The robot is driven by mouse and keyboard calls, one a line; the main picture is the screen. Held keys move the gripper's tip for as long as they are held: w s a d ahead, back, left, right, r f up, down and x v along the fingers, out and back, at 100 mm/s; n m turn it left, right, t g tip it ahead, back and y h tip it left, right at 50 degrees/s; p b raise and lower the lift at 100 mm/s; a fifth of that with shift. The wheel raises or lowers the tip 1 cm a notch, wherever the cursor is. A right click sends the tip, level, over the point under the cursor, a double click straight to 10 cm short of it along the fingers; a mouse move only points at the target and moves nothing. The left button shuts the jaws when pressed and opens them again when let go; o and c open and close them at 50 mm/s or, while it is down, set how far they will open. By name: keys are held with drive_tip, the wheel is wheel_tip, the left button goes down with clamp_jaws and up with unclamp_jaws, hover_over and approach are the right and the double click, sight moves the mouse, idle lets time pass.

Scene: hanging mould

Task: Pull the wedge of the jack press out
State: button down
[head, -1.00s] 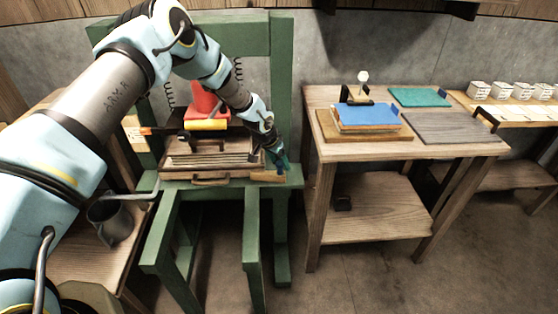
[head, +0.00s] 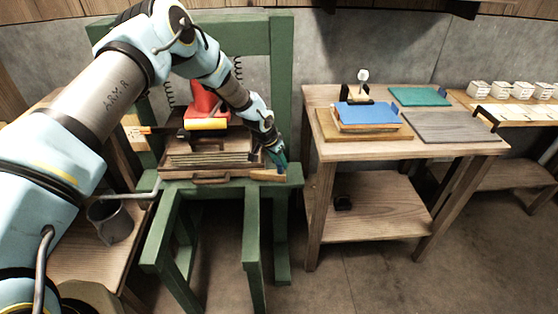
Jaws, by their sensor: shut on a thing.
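The jack press is a green frame (head: 283,90) in the middle left of the head view. Its red jack (head: 203,100) stands above a yellow roller-like part (head: 206,124) and a wooden stack (head: 205,160). The wedge (head: 267,175), a pale wooden piece, lies at the right front of the press bed. My gripper (head: 279,164) points down at the wedge's right end and is shut on it. The fingertips are small and dark here, so the exact contact is hard to see.
A wooden table (head: 455,152) to the right holds a blue-topped stack (head: 368,116), a green sheet (head: 420,97) and a grey board (head: 452,127). A grey mug (head: 112,222) stands on a low table at left. The floor between press and table is clear.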

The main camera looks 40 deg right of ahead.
idle(0.8)
drive_tip(key=s+d+b, duration=0.4)
drive_tip(key=d+b, duration=0.1)
drive_tip(key=shift+f, duration=0.15)
drive_tip(key=shift+s+d+r, duration=0.2)
drive_tip(key=shift+r, duration=0.05)
drive_tip(key=shift+c, duration=2.3)
unclamp_jaws()
drive_tip(key=b+v, duration=0.3)
drive_tip(key=v, duration=0.7)
drive_tip(key=shift+a+r, duration=0.2)
drive_tip(key=shift+r, duration=0.1)
